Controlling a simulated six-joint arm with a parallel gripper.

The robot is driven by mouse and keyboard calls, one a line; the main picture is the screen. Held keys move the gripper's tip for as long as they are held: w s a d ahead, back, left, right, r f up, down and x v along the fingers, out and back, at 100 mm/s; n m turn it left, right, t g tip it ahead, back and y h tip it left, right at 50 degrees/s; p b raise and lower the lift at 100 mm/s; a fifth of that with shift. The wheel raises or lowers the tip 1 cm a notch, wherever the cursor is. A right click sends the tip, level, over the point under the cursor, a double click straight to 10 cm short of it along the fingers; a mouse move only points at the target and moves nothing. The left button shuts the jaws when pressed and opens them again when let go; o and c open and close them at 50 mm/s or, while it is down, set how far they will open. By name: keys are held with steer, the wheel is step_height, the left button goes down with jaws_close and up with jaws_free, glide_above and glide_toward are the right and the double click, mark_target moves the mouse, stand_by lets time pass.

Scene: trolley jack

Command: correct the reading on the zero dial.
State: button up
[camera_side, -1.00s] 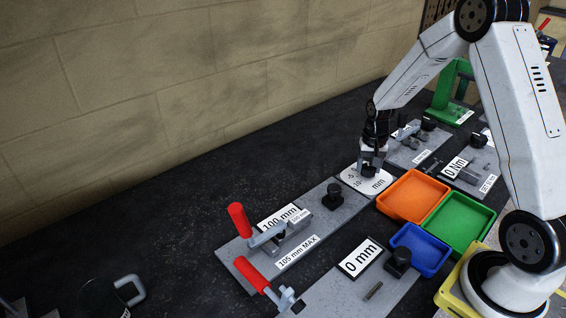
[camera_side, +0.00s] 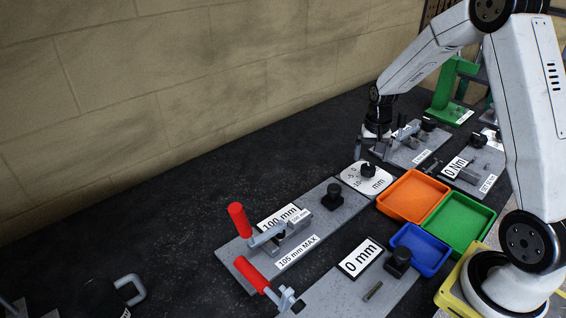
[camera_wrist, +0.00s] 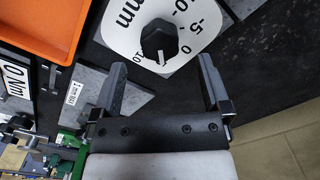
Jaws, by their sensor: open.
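The zero dial is a white plate marked mm (camera_side: 378,183) with a black knob (camera_side: 367,171) on it. In the wrist view the dial plate (camera_wrist: 122,34) shows 10, 0, -5 and -10 around its black knob (camera_wrist: 158,38). A pale pointer mark at the knob's edge points between the 10 and the 0. My gripper (camera_side: 366,152) is open and empty, just behind the dial in the side view. In the wrist view my gripper's fingers (camera_wrist: 162,78) are spread wide, with the knob beyond their tips and clear of them.
An orange tray (camera_side: 411,218), a green tray (camera_side: 454,246) and a blue tray (camera_side: 434,264) sit right of the dial. A grey plate with red-handled clamps (camera_side: 237,219) lies in front. A 0 Nm plate (camera_side: 463,184) is at right. Dark bench by the wall is clear.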

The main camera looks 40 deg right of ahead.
mark_target(367, 169)
steer(key=shift+r, duration=1.9)
steer(key=shift+s+a, duration=0.1)
steer(key=shift+a, duration=0.45)
steer(key=s+a+n+t, duration=0.1)
steer(key=s+a+n, duration=0.3)
steer(key=a, duration=0.5)
steer(key=s+a+n+t, duration=0.1)
steer(key=s+a+n, duration=0.4)
steer(key=s+a, duration=0.2)
steer(key=shift+a+t, duration=0.3)
steer(key=shift+a, duration=0.65)
